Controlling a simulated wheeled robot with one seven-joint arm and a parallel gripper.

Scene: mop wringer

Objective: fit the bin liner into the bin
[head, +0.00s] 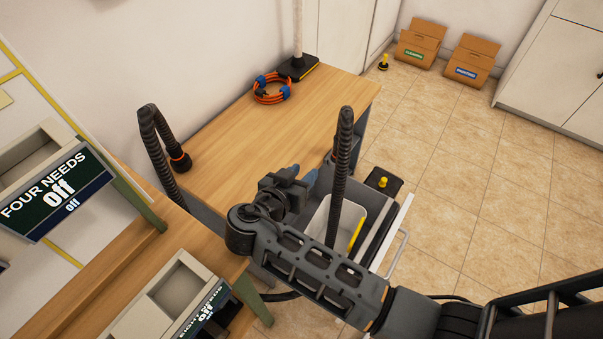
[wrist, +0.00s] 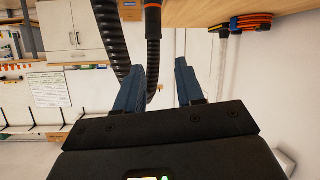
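My gripper (head: 302,175) is over the right edge of the wooden bench in the head view. In the wrist view its two blue fingers (wrist: 160,85) stand apart with nothing held between them. A white-rimmed open container (head: 351,209), which may be the bin, sits in a dark pull-out unit below and to the right of my gripper. A yellow strip shows at its right side. My arm and a black hose hide part of it. I cannot pick out a separate bin liner in either view.
Black ribbed hoses (head: 157,140) rise by the bench (head: 240,125); one (head: 342,170) passes in front of the container. An orange cable coil (head: 271,89) lies at the back. Cardboard boxes (head: 420,42) stand on the far floor. The tiled floor (head: 480,190) at right is clear.

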